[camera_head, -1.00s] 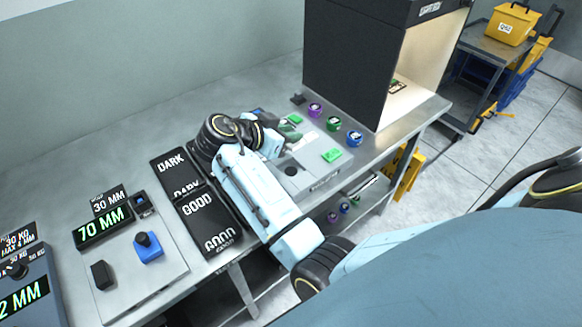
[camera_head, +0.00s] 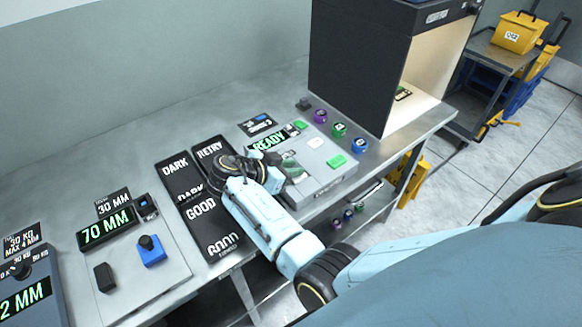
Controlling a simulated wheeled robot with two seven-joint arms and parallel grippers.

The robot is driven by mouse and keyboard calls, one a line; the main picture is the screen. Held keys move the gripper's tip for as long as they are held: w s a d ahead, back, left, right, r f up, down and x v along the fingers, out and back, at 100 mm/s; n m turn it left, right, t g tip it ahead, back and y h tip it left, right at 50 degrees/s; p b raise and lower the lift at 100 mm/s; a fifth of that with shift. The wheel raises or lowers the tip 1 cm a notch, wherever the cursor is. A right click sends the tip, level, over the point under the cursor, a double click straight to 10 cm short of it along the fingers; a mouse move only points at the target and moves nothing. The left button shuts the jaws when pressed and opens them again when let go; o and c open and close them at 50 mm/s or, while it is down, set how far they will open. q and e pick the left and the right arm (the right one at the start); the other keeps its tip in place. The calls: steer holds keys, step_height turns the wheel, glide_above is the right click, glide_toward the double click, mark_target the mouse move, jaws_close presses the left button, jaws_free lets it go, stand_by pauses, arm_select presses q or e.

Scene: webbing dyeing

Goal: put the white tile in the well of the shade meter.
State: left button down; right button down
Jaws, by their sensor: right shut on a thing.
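The shade meter (camera_head: 325,178) is a grey box near the table's front edge, with a lit READY display (camera_head: 269,141) and green buttons. My right gripper (camera_head: 293,168) is over the left part of its top, where the dark round well was visible earlier; the well is now hidden behind the gripper. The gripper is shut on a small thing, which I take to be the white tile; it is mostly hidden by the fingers. I cannot tell whether it touches the well. A white patch (camera_head: 316,142) shows on the meter's top. My left gripper is out of view.
Dark trays marked DARK (camera_head: 174,166), RETRY (camera_head: 209,151) and GOOD (camera_head: 203,209) lie left of the meter. Purple, green and blue round pieces (camera_head: 339,130) stand behind it. A dark light booth (camera_head: 358,75) rises at the back right.

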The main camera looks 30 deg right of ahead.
steer(key=c, duration=1.3)
jaws_free()
steer(key=shift+o, duration=0.2)
steer(key=shift+a+r, duration=0.1)
steer(key=shift+a, duration=0.05)
steer(key=b+v, duration=0.1)
steer(key=v, duration=0.6)
steer(key=shift+r, duration=0.1)
